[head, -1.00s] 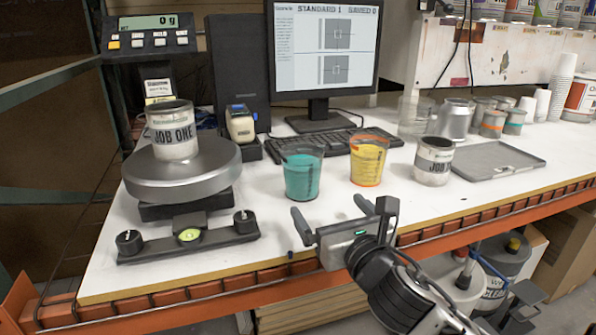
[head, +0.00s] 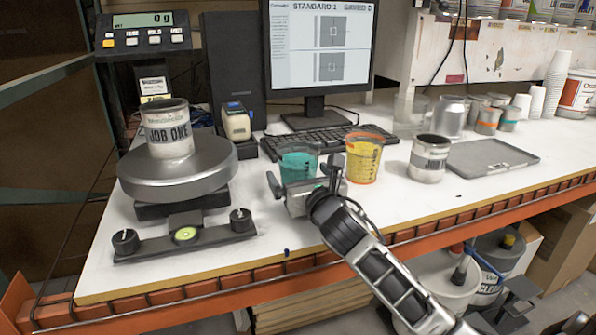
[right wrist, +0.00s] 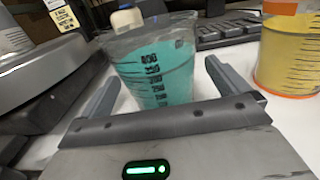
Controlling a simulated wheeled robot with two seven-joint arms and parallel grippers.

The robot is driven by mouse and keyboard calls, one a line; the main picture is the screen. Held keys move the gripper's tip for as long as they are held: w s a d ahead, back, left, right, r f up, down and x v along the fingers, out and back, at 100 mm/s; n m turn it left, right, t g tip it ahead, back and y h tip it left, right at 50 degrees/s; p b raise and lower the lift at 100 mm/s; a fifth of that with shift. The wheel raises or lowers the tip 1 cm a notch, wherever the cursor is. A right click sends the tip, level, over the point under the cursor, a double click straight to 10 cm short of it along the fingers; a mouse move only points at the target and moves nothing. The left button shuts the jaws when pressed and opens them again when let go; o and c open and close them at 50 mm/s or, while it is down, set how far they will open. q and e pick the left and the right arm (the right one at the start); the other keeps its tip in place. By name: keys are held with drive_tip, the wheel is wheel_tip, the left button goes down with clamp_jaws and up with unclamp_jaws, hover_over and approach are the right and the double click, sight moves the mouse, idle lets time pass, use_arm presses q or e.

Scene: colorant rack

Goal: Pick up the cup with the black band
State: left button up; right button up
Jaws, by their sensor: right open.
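A clear cup of teal liquid (head: 298,163) stands upright on the white bench, with black scale marks showing in the right wrist view (right wrist: 162,72). My right gripper (head: 303,174) is open and empty at its near side, fingers spread towards its two sides; I cannot tell whether they touch it. A cup of yellow liquid (head: 363,160) with an orange rim stands just right. Another dark-banded container, marked JOB ONE (head: 168,133), sits on the scale. My left gripper is not in view.
The scale (head: 180,170) fills the bench's left side. A keyboard (head: 318,139) and monitor (head: 318,45) stand behind the cups. A flat grey tray (head: 490,156) lies at right.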

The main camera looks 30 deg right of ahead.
drive_tip(key=c, duration=1.3)
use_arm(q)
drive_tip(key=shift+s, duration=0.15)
use_arm(e)
drive_tip(key=shift+r, duration=0.1)
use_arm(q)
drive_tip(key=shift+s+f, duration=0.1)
use_arm(e)
drive_tip(key=shift+r, duration=0.15)
drive_tip(key=shift+r+p, duration=0.3)
drive_tip(key=shift+r, duration=0.7)
use_arm(q)
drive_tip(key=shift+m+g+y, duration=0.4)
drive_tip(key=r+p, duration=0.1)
drive_tip(key=p, duration=0.2)
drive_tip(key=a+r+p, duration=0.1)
drive_tip(key=p, duration=0.2)
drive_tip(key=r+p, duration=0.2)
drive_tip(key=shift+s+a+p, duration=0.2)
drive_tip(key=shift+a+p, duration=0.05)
drive_tip(key=shift+p, duration=0.15)
use_arm(e)
drive_tip(key=s+a+r, duration=0.3)
drive_tip(key=s+r, duration=0.7)
drive_tip(key=s, duration=0.3)
drive_tip(key=shift+s+r, duration=0.15)
drive_tip(key=shift+r, duration=0.2)
